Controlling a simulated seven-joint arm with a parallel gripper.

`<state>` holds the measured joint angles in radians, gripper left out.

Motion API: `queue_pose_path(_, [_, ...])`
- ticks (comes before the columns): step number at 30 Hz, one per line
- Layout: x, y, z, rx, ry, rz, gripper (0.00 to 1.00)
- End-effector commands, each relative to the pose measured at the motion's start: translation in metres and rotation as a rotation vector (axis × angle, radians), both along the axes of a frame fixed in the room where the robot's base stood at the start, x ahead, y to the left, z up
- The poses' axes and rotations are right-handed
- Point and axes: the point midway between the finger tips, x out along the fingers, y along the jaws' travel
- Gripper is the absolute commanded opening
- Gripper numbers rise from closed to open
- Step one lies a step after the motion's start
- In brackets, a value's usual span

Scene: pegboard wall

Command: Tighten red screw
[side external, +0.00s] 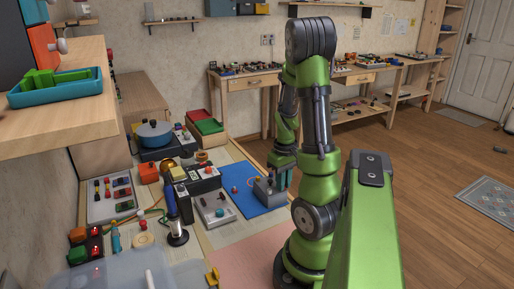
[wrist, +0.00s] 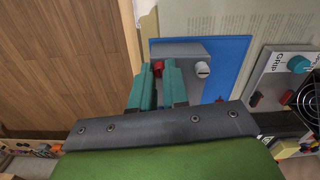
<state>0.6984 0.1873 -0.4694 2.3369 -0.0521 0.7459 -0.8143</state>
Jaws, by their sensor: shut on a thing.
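A grey block (wrist: 190,48) sits on a blue mat (wrist: 232,60) in the wrist view. The red screw (wrist: 158,68) stands at the block's left part, and a light grey slotted screw (wrist: 202,69) stands to its right. My gripper (wrist: 158,70) has its two teal fingers on either side of the red screw, closed on its head. The fingers partly hide the screw and the block's near side. In the side external view, my gripper (side external: 282,178) is down at the grey block (side external: 266,194); the red screw cannot be made out clearly there.
A small red piece (wrist: 220,99) lies on the mat near the block. A grey panel with a teal knob (wrist: 298,64) is at the right in the wrist view. A blue pot (side external: 154,134) and a tray of parts (side external: 114,196) stand farther left on the bench.

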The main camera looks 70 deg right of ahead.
Motion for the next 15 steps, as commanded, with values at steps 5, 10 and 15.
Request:
queue_pose_path(5, [0.0003,0.0000,0.0000,0.000,0.000,-0.166,0.00])
queue_pose_path(10, [0.0002,0.0001,0.0000,0.000,0.000,-0.327,0.00])
queue_pose_path(15, [0.0002,0.0001,0.0000,0.000,0.000,-0.489,0.00])
